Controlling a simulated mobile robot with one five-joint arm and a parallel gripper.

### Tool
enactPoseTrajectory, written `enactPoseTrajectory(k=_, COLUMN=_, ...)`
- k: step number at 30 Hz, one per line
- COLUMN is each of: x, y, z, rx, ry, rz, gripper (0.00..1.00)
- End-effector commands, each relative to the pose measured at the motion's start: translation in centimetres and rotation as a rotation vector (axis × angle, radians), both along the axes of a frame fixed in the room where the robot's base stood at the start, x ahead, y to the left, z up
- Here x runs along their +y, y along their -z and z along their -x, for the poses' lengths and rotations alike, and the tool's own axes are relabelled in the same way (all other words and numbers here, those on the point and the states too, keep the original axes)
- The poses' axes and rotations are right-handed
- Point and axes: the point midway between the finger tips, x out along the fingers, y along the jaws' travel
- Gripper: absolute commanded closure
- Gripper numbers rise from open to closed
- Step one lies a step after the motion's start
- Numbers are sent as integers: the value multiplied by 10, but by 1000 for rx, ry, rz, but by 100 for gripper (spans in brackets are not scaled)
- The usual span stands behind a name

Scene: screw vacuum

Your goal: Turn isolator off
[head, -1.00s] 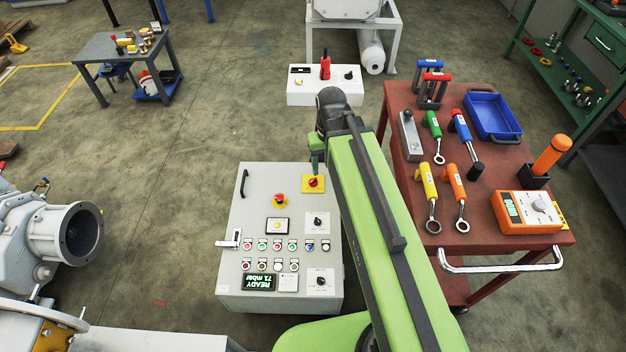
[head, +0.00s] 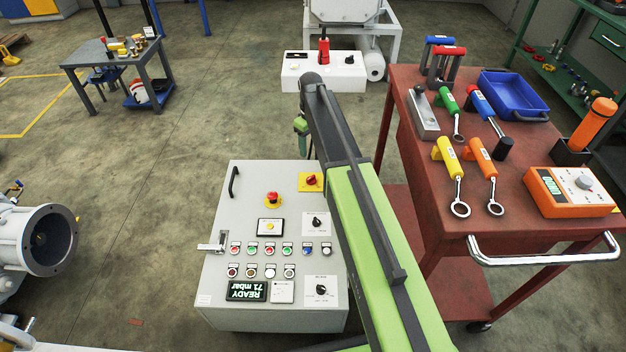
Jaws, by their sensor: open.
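The grey control cabinet (head: 213,285) stands in front of me with its panel facing up. A red rotary switch on a yellow plate (head: 311,180), which looks like the isolator, sits at the panel's far right corner. Its knob is too small to read its position. My gripper (head: 302,138) shows only in part at the far end of my green arm. It is open, appears empty, and is above and beyond the switch, apart from it in the picture. My arm hides part of the gripper and the cabinet's right edge.
A red tool cart (head: 440,190) with several tools, a blue tray (head: 512,97) and an orange meter (head: 570,192) stands close on the right. A white box (head: 340,78) with a red handle is beyond the cabinet. Grey machinery (head: 35,240) is at left.

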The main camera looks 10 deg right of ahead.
Motion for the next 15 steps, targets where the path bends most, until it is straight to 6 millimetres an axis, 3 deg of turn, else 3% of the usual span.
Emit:
enactPoseTrajectory(k=1, x=0, y=16, z=0, rx=0, ry=0, rz=0, gripper=42)
enactPoseTrajectory(k=15, x=1, y=114, z=0, rx=0, ry=0, rz=0, gripper=42)
